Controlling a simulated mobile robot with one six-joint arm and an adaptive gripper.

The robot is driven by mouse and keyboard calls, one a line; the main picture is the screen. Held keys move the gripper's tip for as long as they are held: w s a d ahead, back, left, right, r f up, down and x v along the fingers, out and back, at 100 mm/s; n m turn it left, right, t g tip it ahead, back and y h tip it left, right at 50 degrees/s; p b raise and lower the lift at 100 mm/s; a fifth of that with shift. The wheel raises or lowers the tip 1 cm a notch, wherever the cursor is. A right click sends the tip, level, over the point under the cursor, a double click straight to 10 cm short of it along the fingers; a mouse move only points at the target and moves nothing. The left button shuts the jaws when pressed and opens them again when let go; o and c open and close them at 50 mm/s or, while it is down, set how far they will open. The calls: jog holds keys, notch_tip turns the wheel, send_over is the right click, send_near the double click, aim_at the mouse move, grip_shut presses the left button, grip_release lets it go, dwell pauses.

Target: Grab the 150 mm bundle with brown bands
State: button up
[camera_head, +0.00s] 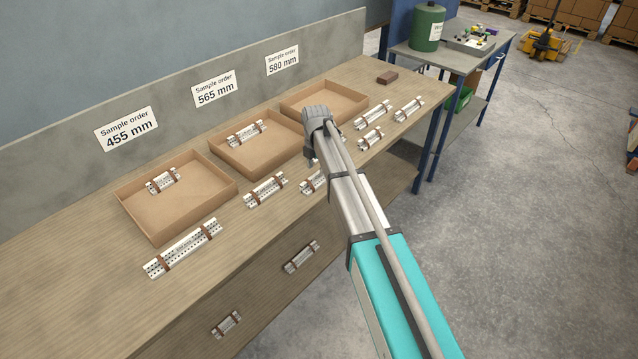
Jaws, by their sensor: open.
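Several silvery perforated bundles with dark brown bands lie on the wooden bench. A short bundle (163,180) is in the left tray, and a longer one (245,133) is in the middle tray. A long bundle (182,247) and a medium one (266,190) lie in front of the trays. Another bundle (314,182) is partly hidden by my arm. Three more lie at the right: one (373,115), a short one (370,139) and another short one (409,108). I cannot tell which is 150 mm. My gripper (311,157) is open, near the right tray's front left corner; its fingers are largely hidden.
Cardboard trays stand along the back: left (151,236), middle (262,154) and right (345,92), the right one apparently empty. Signs above read 455, 565 and 580 mm. A dark brown block (387,77) lies at the bench's far end. A green canister (428,28) stands beyond.

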aim_at(317, 174)
jog(key=shift+f+b, duration=1.35)
jog(key=shift+f, duration=0.25)
jog(key=shift+d, duration=0.1)
grip_shut()
